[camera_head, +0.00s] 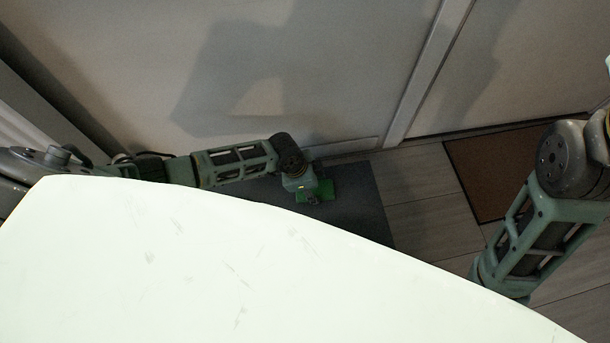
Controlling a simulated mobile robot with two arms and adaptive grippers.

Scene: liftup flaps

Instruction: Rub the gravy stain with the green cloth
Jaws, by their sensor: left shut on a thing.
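My left arm reaches in from the left, and its gripper (313,201) is shut on the green cloth (327,188).
A pale grey panelled front (330,60) stands behind the left arm, close to it. A brown mat (490,165) lies on the wood-look floor (432,205) at the right. A large pale surface fills the bottom and blocks the view of the floor there.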

